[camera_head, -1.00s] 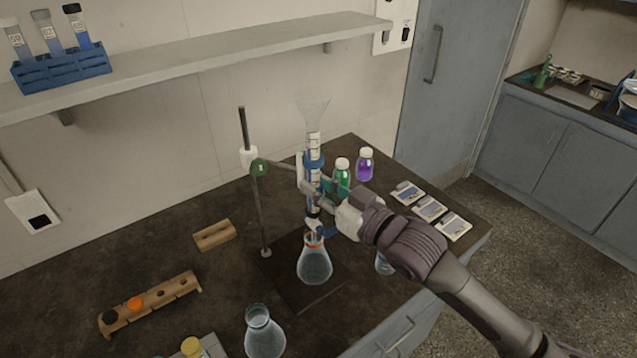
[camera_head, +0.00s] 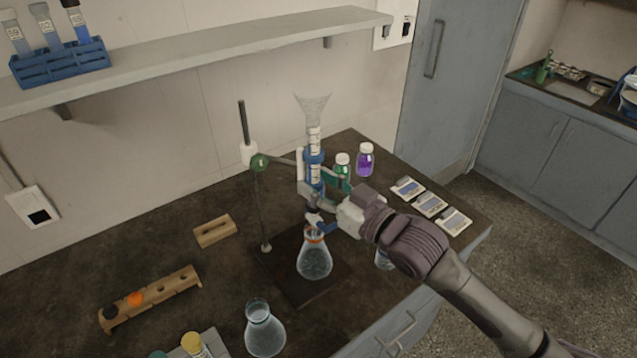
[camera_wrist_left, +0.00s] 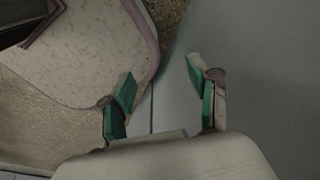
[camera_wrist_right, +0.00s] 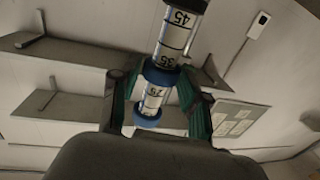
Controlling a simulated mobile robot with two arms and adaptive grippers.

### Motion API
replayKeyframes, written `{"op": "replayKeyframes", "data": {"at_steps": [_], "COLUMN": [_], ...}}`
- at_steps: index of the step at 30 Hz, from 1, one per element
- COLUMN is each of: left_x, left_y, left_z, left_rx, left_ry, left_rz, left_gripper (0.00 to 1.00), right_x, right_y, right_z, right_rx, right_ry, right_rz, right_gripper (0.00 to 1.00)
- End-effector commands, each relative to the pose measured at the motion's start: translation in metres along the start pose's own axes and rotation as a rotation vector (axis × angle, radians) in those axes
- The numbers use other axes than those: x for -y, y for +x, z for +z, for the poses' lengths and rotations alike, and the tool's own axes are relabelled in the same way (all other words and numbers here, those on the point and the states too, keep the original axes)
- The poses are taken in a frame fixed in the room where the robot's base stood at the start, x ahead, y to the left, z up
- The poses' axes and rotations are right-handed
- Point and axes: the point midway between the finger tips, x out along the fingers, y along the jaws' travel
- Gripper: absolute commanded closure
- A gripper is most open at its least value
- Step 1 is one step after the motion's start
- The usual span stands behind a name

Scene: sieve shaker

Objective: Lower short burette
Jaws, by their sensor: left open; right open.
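The short burette (camera_head: 314,141) stands upright above a flask, with a flared, funnel-like clear top and blue bands. A stand (camera_head: 262,205) holds it with a clamp (camera_head: 303,172). The flask (camera_head: 314,262) sits on the stand's dark base, directly below. My right gripper (camera_head: 325,198) is open at the burette's lower part, coming from the right. In the right wrist view the burette (camera_wrist_right: 178,38) shows its scale marks and a blue collar (camera_wrist_right: 161,76) between the two open fingers (camera_wrist_right: 160,112). Contact cannot be told. My left gripper (camera_wrist_left: 160,108) is open and empty, away from the bench.
Green (camera_head: 342,166) and purple (camera_head: 365,160) bottles stand behind my right gripper. Several flat pale devices (camera_head: 430,205) lie to the right. Another flask (camera_head: 265,330) and a wooden rack (camera_head: 150,298) are in front and left. A wall shelf (camera_head: 200,62) runs above.

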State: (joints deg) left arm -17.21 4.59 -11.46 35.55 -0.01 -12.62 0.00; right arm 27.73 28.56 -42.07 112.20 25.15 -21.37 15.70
Motion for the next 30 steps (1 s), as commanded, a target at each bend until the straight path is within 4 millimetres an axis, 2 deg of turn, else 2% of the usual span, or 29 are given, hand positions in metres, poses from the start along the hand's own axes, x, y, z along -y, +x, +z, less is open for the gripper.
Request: {"op": "replayKeyframes", "data": {"at_steps": [12,18,30], "left_x": [0.000,0.000,0.001], "left_y": [-0.014,-0.017,-0.066], "left_z": [-0.001,-0.002,-0.006], "left_rx": [0.000,0.000,0.000], "left_ry": [0.000,0.000,0.000], "left_rz": [0.000,0.000,0.000], "left_gripper": [0.39,0.39,0.39], "right_x": [0.000,0.000,0.000], "right_y": [-0.049,-0.058,-0.089], "right_z": [-0.001,-0.002,-0.051], "right_rx": [0.002,0.000,0.002], "right_ry": [0.001,0.001,-0.001], "right_rz": [0.001,0.000,0.000], "right_gripper": [0.54,0.54,0.54]}}
